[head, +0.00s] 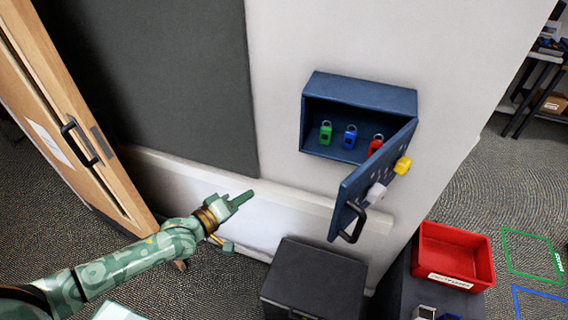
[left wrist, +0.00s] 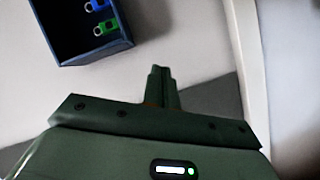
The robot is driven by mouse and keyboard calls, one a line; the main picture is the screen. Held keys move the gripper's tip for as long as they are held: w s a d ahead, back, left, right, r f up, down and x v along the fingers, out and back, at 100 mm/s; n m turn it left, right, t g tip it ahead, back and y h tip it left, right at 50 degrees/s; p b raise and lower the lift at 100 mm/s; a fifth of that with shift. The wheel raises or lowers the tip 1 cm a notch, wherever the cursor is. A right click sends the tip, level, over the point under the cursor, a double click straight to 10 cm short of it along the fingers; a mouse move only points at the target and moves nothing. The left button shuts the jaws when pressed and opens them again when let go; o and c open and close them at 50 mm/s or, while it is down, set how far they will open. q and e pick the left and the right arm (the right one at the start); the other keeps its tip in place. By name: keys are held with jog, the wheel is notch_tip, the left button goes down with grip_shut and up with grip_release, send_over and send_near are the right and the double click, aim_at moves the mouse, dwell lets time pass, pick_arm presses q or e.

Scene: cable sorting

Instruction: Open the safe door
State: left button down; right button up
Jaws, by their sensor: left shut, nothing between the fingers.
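The blue wall safe (head: 360,92) stands with its door (head: 368,176) swung wide to the right and towards me. The door has a black handle (head: 352,222) at its free edge, a white knob (head: 376,193) and a yellow knob (head: 402,165). Inside are a green padlock (head: 326,133), a blue padlock (head: 350,137) and a red padlock (head: 376,144). My left gripper (head: 242,198) is shut and empty, left of the door and apart from it. In the left wrist view the safe (left wrist: 82,50) is at the upper left. My right gripper is not in view.
A red bin (head: 455,255) sits at the lower right, beside a dark box (head: 314,280) at the lower middle. A wooden door (head: 75,120) is at the far left. A white ledge (head: 300,202) runs along the wall below the safe.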

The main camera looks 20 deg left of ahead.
pick_arm(q)
jog(key=d+r+n+t+h, duration=0.1)
jog(key=d+r+n+h, duration=0.1)
jog(key=d+r+n, duration=0.3)
jog(key=w+d+r+p, duration=0.1)
jog(key=w+d+r, duration=0.1)
jog(key=w+d, duration=0.2)
jog(key=shift+w+d+p, duration=0.25)
jog(key=shift+w+p, duration=0.1)
dwell(0.3)
